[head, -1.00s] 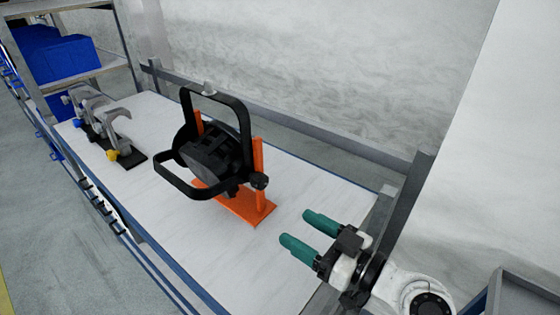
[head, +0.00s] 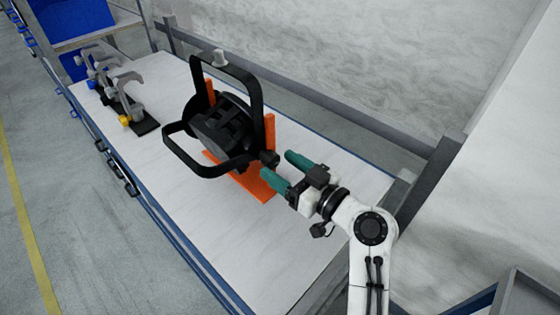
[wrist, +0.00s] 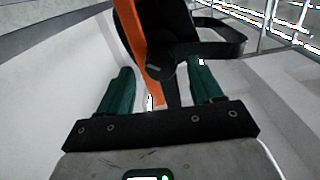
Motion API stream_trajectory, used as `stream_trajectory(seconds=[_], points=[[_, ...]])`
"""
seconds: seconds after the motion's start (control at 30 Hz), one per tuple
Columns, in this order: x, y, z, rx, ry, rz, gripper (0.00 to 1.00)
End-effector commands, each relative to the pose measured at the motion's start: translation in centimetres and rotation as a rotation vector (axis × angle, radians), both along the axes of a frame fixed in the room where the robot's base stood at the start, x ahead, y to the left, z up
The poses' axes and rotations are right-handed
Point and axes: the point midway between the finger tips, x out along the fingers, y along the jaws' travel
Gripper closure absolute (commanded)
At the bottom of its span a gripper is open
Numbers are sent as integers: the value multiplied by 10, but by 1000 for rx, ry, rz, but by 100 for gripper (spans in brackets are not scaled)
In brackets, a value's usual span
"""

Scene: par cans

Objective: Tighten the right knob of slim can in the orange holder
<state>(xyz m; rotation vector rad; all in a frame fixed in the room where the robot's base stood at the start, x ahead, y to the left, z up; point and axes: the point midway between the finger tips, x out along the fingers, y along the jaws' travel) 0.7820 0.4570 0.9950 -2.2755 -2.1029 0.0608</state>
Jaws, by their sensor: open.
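The black slim can (head: 225,130) sits in the orange holder (head: 258,187) on the white table, with its black yoke frames around it. The right knob (head: 268,158) is a small black knob at the holder's right upright. It also shows in the wrist view (wrist: 160,67), in front of the orange upright (wrist: 133,35). My gripper (head: 284,170) is open, with its green fingers close to the knob. In the wrist view my gripper (wrist: 163,85) has one finger on each side of the knob's line. I cannot tell whether a finger touches the knob.
Several grey clamps (head: 120,95) stand on a black base at the table's far left. A blue bin (head: 75,18) sits on a shelf behind them. A grey rail (head: 330,108) runs along the table's back. The front of the table is clear.

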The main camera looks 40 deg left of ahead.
Motion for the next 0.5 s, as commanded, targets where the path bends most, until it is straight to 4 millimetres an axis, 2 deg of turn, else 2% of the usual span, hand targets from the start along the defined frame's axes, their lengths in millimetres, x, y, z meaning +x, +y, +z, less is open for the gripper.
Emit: stream_trajectory(seconds=[0.13,0.43,0.5], points=[[0,11,0,0,1,1,35],[1,13,0,0,0,0,35],[1,13,0,0,0,0,40]])
